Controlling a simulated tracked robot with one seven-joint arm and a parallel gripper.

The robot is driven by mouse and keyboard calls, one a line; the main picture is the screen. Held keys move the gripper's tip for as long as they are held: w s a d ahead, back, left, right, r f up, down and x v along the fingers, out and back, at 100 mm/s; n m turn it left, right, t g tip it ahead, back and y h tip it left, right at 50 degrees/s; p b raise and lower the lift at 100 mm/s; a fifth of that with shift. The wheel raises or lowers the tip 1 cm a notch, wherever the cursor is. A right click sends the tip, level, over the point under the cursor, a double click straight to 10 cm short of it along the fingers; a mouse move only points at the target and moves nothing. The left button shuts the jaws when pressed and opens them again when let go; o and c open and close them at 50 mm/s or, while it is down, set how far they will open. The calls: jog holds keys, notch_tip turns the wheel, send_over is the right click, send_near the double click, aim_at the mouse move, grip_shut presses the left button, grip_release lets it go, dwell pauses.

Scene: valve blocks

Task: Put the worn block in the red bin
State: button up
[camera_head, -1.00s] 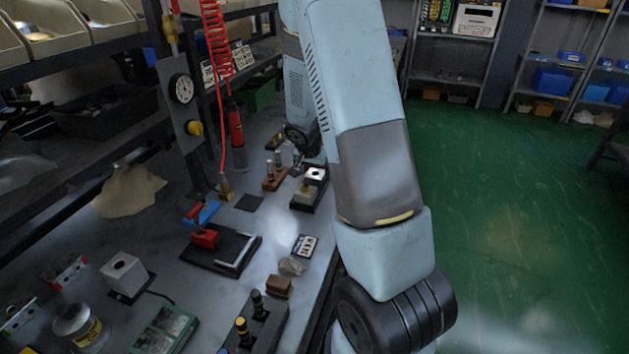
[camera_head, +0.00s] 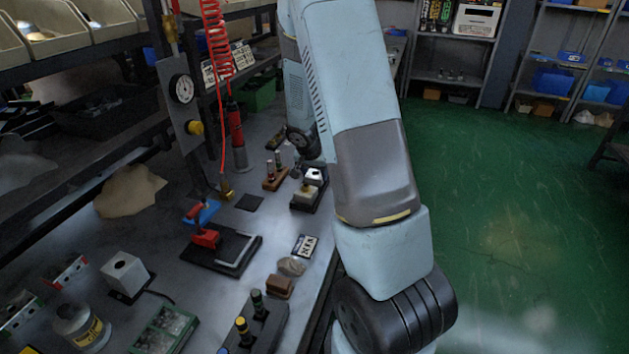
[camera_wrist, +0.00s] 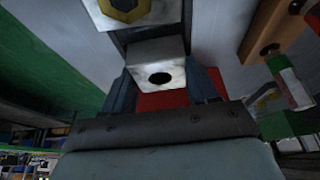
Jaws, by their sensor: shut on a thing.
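My gripper (camera_wrist: 162,82) is shut on a pale metal block (camera_wrist: 158,72) with a dark round hole, one finger on each side. In the head view this looks like the white-topped block (camera_head: 314,174) on the dark stand, and my gripper is hard to make out beside it. A second block (camera_wrist: 124,8) with a brass hex fitting sits close by; it shows in the head view as the nearer block (camera_head: 305,193). I cannot tell wear on either block. A red surface (camera_wrist: 162,99) shows behind the held block; I cannot tell whether it is the red bin.
A wooden rack (camera_head: 274,179) with small vials stands left of the blocks. A red-handled clamp (camera_head: 205,237) on a dark plate, a brown block (camera_head: 280,286) and a dark knob stand (camera_head: 258,325) lie nearer. A red coiled hose (camera_head: 215,50) hangs over the bench.

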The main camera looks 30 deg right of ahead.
jog(key=c, duration=0.4)
jog(key=shift+r, duration=0.1)
